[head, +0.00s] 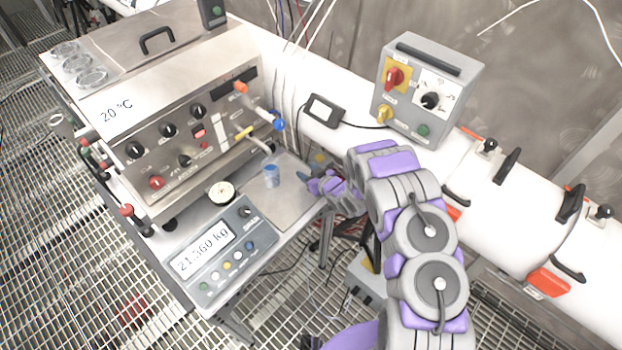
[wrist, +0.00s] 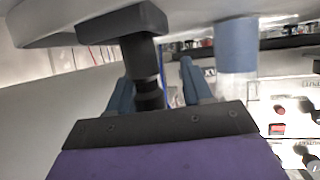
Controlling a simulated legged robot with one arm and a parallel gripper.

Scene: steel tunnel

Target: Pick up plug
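A dark object that looks like the plug (wrist: 148,62) shows in the wrist view, with a wide block at one end and a ribbed round body. Its block is against the pale surface at the top of that picture. My gripper (wrist: 157,88) has its two blue-grey fingers apart, one on each side of the dark body. A gap shows between the body and the right finger; contact on the left is unclear. In the head view my gripper (head: 318,186) is at the right edge of the bench plate (head: 283,202). I cannot make out the plug there.
A beaker with blue contents (head: 271,176) stands close left of my gripper; it also shows in the wrist view (wrist: 235,48). A scale (head: 220,254), a steel control unit (head: 185,125) and a grey switch box (head: 428,90) are nearby. A white pipe (head: 510,215) runs along the right.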

